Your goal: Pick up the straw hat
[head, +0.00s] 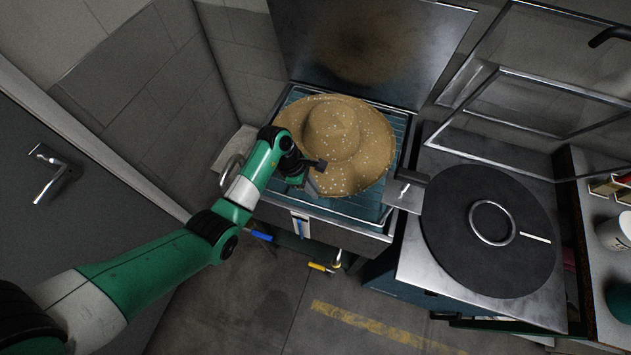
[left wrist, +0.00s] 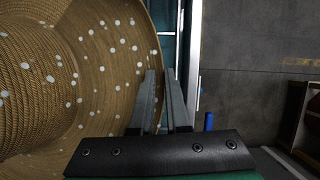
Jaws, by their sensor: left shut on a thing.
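The straw hat (head: 352,130) is tan with white specks and lies crown up on a teal rack (head: 389,200) in a metal tray. My left gripper (head: 316,178) is at the hat's lower left brim. In the left wrist view the hat (left wrist: 105,60) fills the left side. There the fingers of my left gripper (left wrist: 163,85) stand close together with the brim edge between them, so it is shut on the brim. The fingertips are partly hidden by my arm in the head view. My right gripper is not in view.
To the right is a machine with a round black plate (head: 455,245), a metal ring (head: 492,222) and a metal frame (head: 540,130) above. A grey door (head: 60,215) stands at left. A shelf with a white cup (head: 614,232) is at far right.

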